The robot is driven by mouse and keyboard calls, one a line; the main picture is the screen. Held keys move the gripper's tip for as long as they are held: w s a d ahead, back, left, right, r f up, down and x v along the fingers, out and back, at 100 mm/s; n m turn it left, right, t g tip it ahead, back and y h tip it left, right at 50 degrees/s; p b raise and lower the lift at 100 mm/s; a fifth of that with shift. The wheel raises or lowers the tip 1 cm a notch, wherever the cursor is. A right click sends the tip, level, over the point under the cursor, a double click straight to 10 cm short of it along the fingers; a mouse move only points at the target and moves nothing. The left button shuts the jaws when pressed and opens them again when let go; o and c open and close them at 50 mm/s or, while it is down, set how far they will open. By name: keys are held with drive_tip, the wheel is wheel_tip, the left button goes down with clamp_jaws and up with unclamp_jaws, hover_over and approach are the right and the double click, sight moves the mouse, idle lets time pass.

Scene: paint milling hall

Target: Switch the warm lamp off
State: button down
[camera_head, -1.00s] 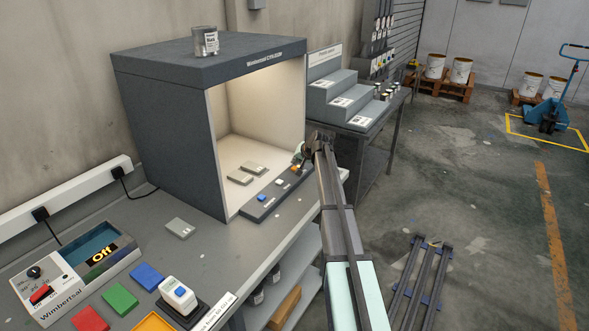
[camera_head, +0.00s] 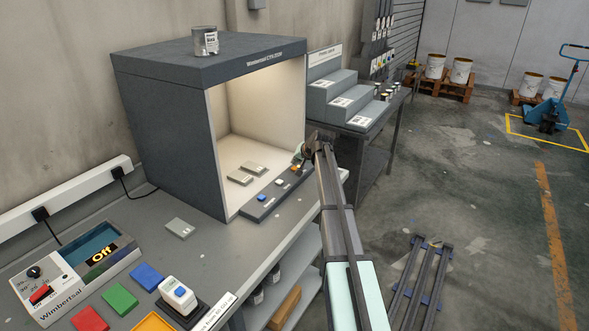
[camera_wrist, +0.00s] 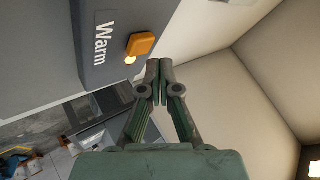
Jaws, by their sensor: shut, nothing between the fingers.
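The warm lamp's switch is an orange button (camera_wrist: 140,44) beside the printed word "Warm" on a dark grey control strip (camera_wrist: 104,70) in the wrist view. A small pale-yellow light glows at the button's edge. In the head view the orange button (camera_head: 295,168) sits at the far end of the strip (camera_head: 268,205), at the front of the light booth (camera_head: 160,130), whose inside is lit warm. My gripper (camera_wrist: 160,64) is shut and empty, its fingertips just beside the button in the picture; whether they touch it I cannot tell. In the head view my gripper (camera_head: 303,150) is partly hidden.
A blue button (camera_head: 262,198) is on the same strip. Grey panels (camera_head: 240,178) lie on the booth floor. A paint can (camera_head: 205,41) stands on the booth. A stepped stand (camera_head: 335,90) is to the right.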

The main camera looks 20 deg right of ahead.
sight(296, 168)
drive_tip(key=shift+f, duration=0.4)
drive_tip(key=shift+f+b, duration=0.45)
drive_tip(key=shift+b, duration=0.1)
idle(0.5)
drive_tip(key=shift+r, duration=0.15)
drive_tip(key=shift+r+p, duration=0.3)
drive_tip(key=shift+r, duration=0.45)
drive_tip(key=shift+r, duration=0.1)
wheel_tip(296, 168, up, 6)
drive_tip(key=shift+f+p, duration=0.1)
drive_tip(key=shift+p, duration=0.85)
